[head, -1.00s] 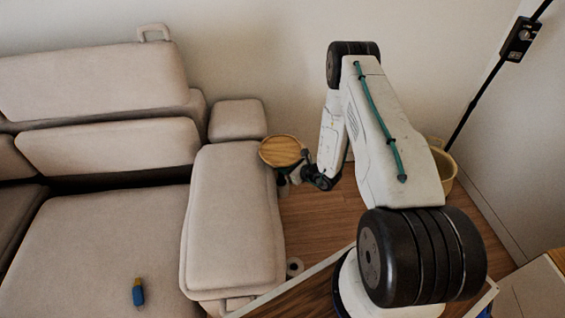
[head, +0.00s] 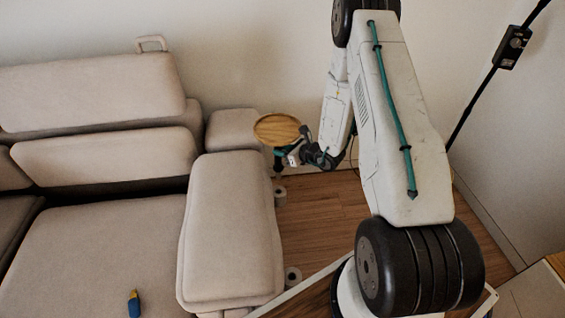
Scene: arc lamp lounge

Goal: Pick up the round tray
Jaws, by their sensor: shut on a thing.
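The round tray (head: 277,129) is a light wooden disc with a raised rim, right of the sofa's end in the head view. My gripper (head: 294,153) is at the tray's lower right edge and is shut on it. The tray looks roughly level and appears to be held in the air beside the sofa. The contact between the fingertips and the rim is small and partly hidden.
The beige sofa (head: 230,230) fills the left, with a blue and yellow object (head: 134,303) on its seat. A black lamp pole (head: 478,95) stands at the right by the wall.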

